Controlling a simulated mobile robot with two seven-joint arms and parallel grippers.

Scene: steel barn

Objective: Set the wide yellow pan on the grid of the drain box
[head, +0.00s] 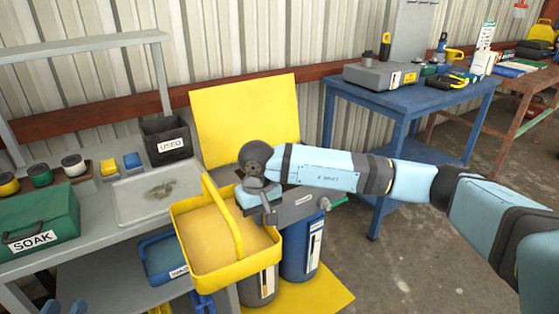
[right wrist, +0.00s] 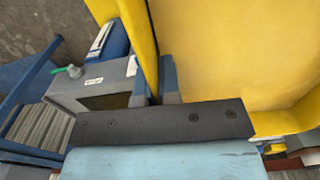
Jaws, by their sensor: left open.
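The wide yellow pan (head: 212,283), with a tall loop handle (head: 222,215), is in the middle of the head view, tilted slightly and in front of the bench edge. My right gripper (head: 265,212) is at its right-hand rim and appears shut on the pan wall. The pan also fills the upper right of the right wrist view (right wrist: 225,50). A grey box with a green tap (head: 300,207), apparently the drain box, is just beyond the pan; it also shows in the right wrist view (right wrist: 118,80). Its grid is not visible. My left gripper (head: 62,306) is open and partly cut off at bottom left.
A grey bench with a shallow sink (head: 130,205) stands at left, with a green SOAK case (head: 35,222) and a dark USED bin (head: 167,143). A blue canister (head: 300,260) stands below the grey box. A blue table (head: 415,100) stands at back right.

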